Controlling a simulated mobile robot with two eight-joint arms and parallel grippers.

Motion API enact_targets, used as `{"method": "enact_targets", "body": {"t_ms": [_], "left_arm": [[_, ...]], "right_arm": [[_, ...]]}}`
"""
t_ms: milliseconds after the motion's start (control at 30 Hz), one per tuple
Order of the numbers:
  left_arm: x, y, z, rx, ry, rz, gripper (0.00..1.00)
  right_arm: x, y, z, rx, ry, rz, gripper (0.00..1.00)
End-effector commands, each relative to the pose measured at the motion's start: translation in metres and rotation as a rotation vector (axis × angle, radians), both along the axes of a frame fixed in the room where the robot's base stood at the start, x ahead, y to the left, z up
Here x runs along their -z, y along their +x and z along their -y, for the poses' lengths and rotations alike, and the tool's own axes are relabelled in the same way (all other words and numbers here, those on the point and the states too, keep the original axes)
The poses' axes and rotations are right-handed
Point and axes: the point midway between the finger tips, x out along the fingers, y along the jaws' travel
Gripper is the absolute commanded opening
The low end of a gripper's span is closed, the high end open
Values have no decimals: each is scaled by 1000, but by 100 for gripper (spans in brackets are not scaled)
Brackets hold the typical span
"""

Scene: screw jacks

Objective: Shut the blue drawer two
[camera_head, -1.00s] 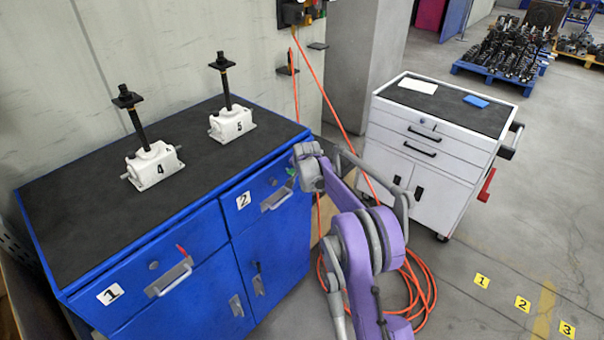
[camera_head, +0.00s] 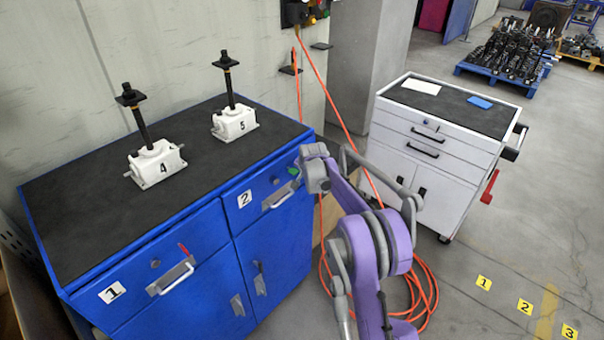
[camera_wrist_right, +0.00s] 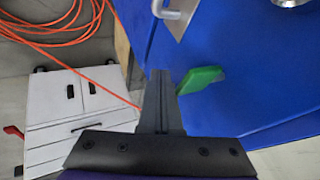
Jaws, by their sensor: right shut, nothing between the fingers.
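The blue drawer two (camera_head: 258,187), marked with a "2" label, is at the upper right of the blue cabinet's front. It looks flush or nearly flush; a small gap cannot be ruled out. Its metal handle (camera_head: 279,197) shows in the head view, and part of it at the top of the right wrist view (camera_wrist_right: 178,14). My right gripper (camera_wrist_right: 161,78) is shut and empty in front of the blue face, left of a green tag (camera_wrist_right: 201,79). Contact with the drawer cannot be told. In the head view my wrist hides the fingers. My left gripper is not in view.
Screw jacks 4 (camera_head: 155,163) and 5 (camera_head: 234,122) stand on the cabinet's dark top (camera_head: 75,205). Drawer one (camera_head: 140,278) is at the left. An orange hose (camera_head: 425,285) lies on the floor by my right arm. A white tool cabinet (camera_head: 435,150) stands to the right.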

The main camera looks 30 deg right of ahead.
Motion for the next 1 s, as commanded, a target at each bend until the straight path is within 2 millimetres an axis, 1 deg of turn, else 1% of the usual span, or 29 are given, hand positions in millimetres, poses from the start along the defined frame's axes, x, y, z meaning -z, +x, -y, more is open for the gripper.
{"method": "enact_targets", "body": {"t_ms": [33,67,100,300,500,633,800,867,967,1000], "left_arm": [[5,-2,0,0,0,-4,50],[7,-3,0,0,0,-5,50],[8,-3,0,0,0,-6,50],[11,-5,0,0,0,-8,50],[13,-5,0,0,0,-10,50],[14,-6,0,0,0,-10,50],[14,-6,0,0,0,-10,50],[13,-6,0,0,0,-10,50],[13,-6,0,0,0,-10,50],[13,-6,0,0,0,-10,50]], "right_arm": [[4,-8,4,1,-1,-4,0],[2,-11,4,0,-1,-5,0],[-9,-17,1,-1,-1,-5,0],[-44,-42,-6,0,-1,-5,0],[-69,-59,-10,0,-1,-5,0],[-76,-65,-12,1,-1,-6,0],[-79,-67,-13,-2,-1,-6,0],[-81,-70,-16,-10,-6,-9,0],[-88,-86,-30,-52,-24,-21,0],[-93,-97,-39,-82,-36,-30,0]]}}
